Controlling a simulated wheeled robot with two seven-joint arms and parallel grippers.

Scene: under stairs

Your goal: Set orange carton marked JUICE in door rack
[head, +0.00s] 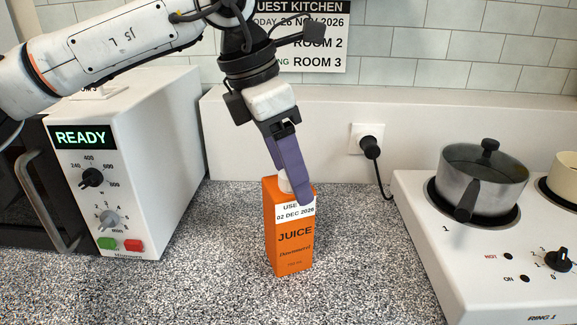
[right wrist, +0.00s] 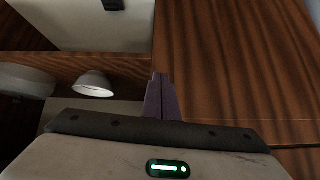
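No door rack can be made out.
A white microwave (head: 150,165) stands left of the carton. A hob (head: 480,240) with a lidded steel pot (head: 482,180) is on the right. A plug with cable (head: 370,147) is in the wall behind. Wood panels (right wrist: 230,60) and a white lamp-like object (right wrist: 93,84) show in the right wrist view.

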